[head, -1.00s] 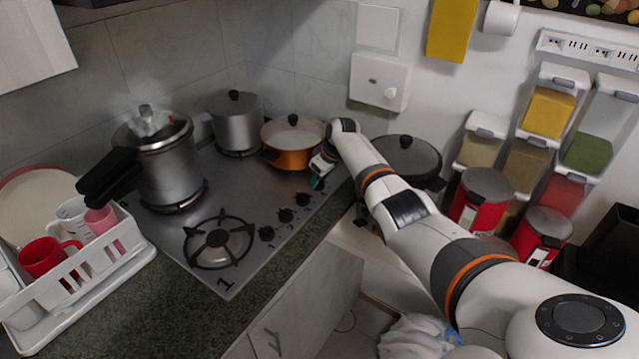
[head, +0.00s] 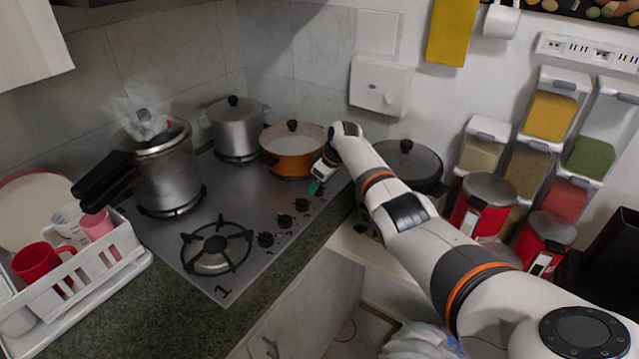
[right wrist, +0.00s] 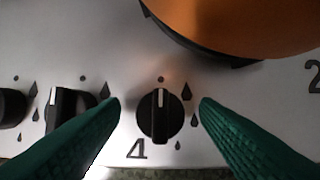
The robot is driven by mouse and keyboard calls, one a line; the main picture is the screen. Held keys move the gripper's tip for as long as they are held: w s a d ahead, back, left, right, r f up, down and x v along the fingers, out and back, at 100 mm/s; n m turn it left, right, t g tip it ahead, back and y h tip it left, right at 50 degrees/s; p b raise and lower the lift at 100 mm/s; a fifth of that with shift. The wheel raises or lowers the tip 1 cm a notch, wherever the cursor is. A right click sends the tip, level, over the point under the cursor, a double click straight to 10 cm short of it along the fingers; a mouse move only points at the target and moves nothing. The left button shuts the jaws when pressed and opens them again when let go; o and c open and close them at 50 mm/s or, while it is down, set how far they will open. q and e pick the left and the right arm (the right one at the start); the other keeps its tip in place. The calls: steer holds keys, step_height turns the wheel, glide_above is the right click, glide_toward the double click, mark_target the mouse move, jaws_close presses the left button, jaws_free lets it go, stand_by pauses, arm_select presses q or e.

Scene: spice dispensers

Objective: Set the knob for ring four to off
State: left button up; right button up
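The knob marked 4 (right wrist: 160,120) is black and round with a raised grip bar. Its white line points straight up in the right wrist view, towards a small dot on the hob. My right gripper (right wrist: 161,110) is open, with one green finger on each side of this knob and a visible gap to each. In the head view my right gripper (head: 316,186) is at the far end of the knob row, by the orange pot, and hides part of that knob. My left gripper is not in view.
Other knobs (head: 284,221) line the hob's front edge; one (right wrist: 67,108) is close to my left-hand finger in the wrist view. The orange pot (head: 293,160) stands just behind the gripper. A steaming pressure cooker (head: 165,172) and a grey pot (head: 236,138) stand further left.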

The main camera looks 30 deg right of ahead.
steer(key=shift+s+r, duration=0.1)
steer(key=shift+r, duration=0.35)
steer(key=v, duration=1.1)
steer(key=shift+s, duration=0.15)
